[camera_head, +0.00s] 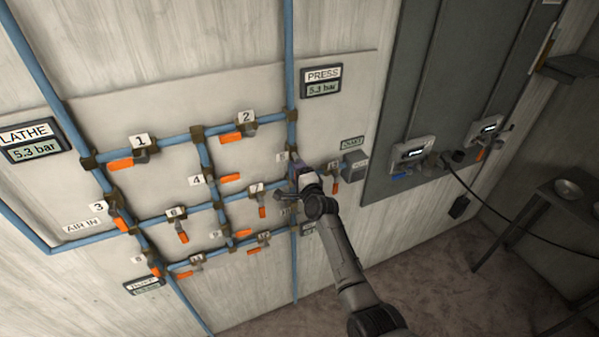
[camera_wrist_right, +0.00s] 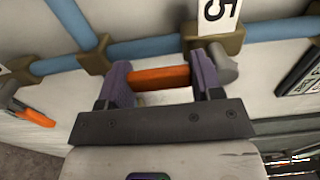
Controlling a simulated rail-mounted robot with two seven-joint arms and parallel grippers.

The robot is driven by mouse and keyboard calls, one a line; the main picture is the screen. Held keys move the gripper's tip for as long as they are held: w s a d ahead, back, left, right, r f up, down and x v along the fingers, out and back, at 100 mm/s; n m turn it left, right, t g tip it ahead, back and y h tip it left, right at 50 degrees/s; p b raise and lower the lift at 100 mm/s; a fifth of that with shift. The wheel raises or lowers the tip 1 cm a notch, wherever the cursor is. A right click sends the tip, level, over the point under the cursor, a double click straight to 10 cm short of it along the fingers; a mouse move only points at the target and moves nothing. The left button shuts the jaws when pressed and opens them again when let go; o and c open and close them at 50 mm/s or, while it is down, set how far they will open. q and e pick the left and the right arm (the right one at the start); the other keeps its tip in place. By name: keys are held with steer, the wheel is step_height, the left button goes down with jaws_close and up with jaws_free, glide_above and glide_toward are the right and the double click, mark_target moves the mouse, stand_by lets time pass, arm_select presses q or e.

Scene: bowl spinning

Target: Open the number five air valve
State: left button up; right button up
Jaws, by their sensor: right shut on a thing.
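The number five valve has a white tag marked 5 (camera_wrist_right: 218,15), a brown body (camera_wrist_right: 212,42), a grey stem end (camera_wrist_right: 224,62) and an orange handle (camera_wrist_right: 160,77). In the right wrist view the handle lies roughly parallel to the blue pipe behind it. My right gripper (camera_wrist_right: 162,84) is shut on this handle, one purple finger at each side. In the head view my right gripper (camera_head: 299,172) is at the right-hand vertical pipe, below the PRESS display, and hides most of the valve. My left gripper is not in view.
Several other numbered valves with orange handles sit close by, such as valve 7 (camera_head: 257,188) and valve 2 (camera_head: 246,125). The PRESS display (camera_head: 322,80) reads about 5.1 bar; the LATHE display (camera_head: 31,140) reads 5.3 bar. A dark wall panel (camera_head: 440,90) stands to the right.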

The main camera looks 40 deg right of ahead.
stand_by(0.4)
steer(key=o, duration=1.3)
steer(key=shift+s, duration=0.1)
steer(key=s+a, duration=0.1)
steer(key=s, duration=0.8)
steer(key=s+a, duration=0.1)
steer(key=s, duration=0.3)
steer(key=shift+s+a, duration=0.2)
steer(key=shift+a, duration=0.15)
